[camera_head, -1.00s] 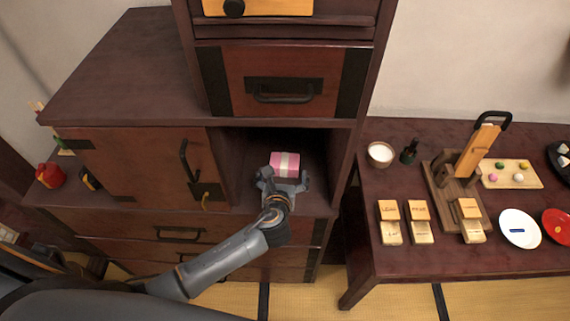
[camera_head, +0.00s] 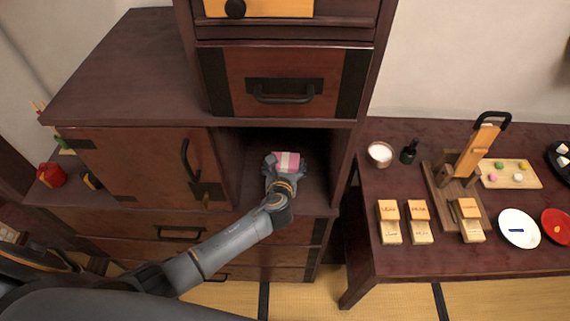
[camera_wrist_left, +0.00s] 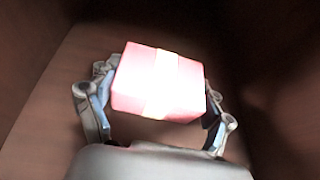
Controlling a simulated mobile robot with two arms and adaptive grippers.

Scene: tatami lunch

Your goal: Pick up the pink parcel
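The pink parcel (camera_head: 287,161) with a pale band sits in the open compartment of the dark wooden chest. It also shows in the left wrist view (camera_wrist_left: 160,84), between the two fingers. My left gripper (camera_head: 285,169) reaches into the compartment at the parcel. In the left wrist view my left gripper (camera_wrist_left: 158,108) has one finger on each side of the parcel. The left finger looks close to or against it; a small gap seems to show at the right finger. The fingers are apart. My right gripper is in neither view.
A closed cabinet door (camera_head: 150,165) is on the left. A low table (camera_head: 400,262) on the right holds a white cup (camera_head: 380,153), wooden blocks, plates and a slicer-like stand.

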